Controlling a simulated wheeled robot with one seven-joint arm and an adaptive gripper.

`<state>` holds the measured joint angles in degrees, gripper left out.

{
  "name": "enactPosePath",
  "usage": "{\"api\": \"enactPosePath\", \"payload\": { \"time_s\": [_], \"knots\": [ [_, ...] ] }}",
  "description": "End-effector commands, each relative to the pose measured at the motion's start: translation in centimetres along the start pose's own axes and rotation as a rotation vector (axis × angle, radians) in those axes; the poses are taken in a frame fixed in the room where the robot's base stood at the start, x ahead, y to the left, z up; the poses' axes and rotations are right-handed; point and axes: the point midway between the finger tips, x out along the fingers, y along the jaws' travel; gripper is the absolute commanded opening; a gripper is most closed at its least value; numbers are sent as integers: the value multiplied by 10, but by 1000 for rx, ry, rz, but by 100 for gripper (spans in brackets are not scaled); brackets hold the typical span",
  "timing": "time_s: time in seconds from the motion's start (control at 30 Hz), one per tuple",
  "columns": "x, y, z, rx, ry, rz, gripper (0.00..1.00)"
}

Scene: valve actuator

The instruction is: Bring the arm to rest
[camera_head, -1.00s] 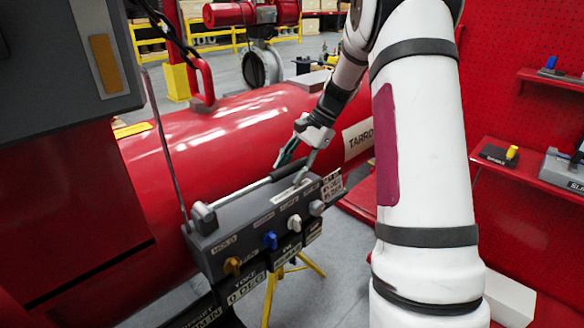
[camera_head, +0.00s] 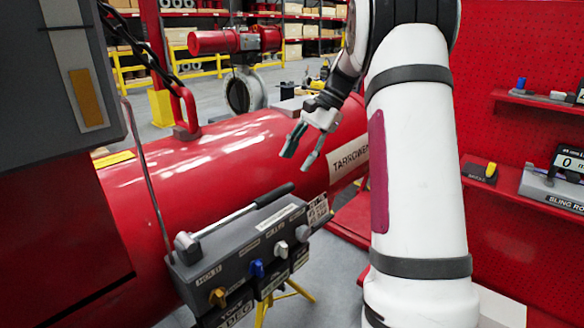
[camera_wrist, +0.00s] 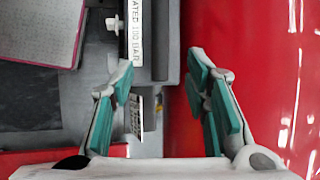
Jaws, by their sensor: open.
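My gripper (camera_head: 302,146) is open and empty in the head view. It is raised above the right end of a grey control box, in front of the red cylinder. In the wrist view my gripper (camera_wrist: 167,88) shows its two teal-padded fingers spread apart, with nothing between them. The grey control box (camera_head: 235,262) carries a lever (camera_head: 235,215) with a dark grip, lying along its top, and orange, blue and white knobs on its front. The lever is clear of the fingers.
The large red cylinder (camera_head: 225,150) lies behind the box. A red pegboard wall (camera_head: 530,140) with shelves stands at the right. A grey panel (camera_head: 75,75) on a red housing fills the left. Grey floor shows at the lower middle.

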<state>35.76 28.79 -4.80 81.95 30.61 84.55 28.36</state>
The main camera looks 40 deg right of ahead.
Motion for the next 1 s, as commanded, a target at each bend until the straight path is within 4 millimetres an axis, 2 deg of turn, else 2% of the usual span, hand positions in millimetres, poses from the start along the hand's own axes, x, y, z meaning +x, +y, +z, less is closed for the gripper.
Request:
{"api": "enactPosePath", "payload": {
  "time_s": [0.67,0.77,0.87,1.0],
  "knots": [
    [-4,0,4,-8,3,2,42],
    [-5,-1,20,-46,21,10,42],
    [-7,0,52,-128,59,31,42],
    [-6,12,108,-289,131,74,42]
  ]
}}
